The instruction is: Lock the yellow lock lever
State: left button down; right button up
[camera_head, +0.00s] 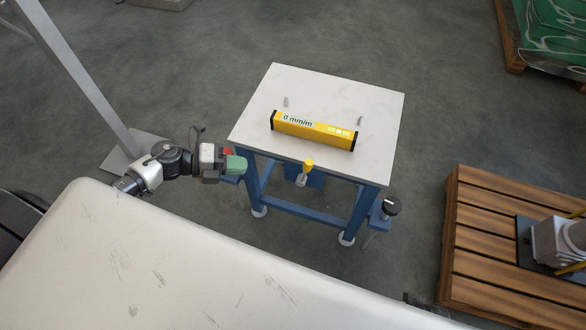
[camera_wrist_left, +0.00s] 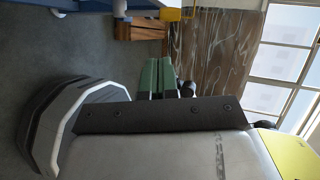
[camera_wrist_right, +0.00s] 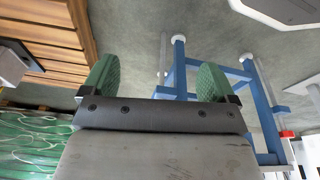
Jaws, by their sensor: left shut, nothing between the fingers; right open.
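The yellow lock lever (camera_head: 308,166) stands at the front edge of the small table, above a light fitting and below the yellow spirit level. My left gripper (camera_head: 237,164), with green fingertips, is left of the lever at the table's front left corner, clearly apart from it. The left wrist view shows its green fingers (camera_wrist_left: 158,76) together, with nothing between them. A yellow part at the top of that view (camera_wrist_left: 174,14) is cut off, and I cannot tell what it is. My right gripper (camera_wrist_right: 157,78) is open and empty, and is hidden in the head view.
The white-topped table (camera_head: 350,88) has blue legs and carries a yellow level (camera_head: 313,131) marked 0 mm/m. A black knob (camera_head: 391,205) sits on a bracket at its right. A wooden pallet (camera_head: 480,250) with a grey device stands at the right. Grey floor lies between.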

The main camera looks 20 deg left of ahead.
pick_arm(q)
jog(key=shift+d, duration=0.1)
send_near(305, 172)
jog(key=w+d, duration=0.3)
jog(key=d, duration=0.1)
jog(key=shift+w+d+f+b, duration=0.4)
jog(key=shift+w+d+f, duration=0.1)
jog(key=shift+d, duration=0.1)
pick_arm(e)
jog(key=r, duration=0.3)
jog(key=shift+w, duration=0.35)
jog(key=shift+r, duration=0.15)
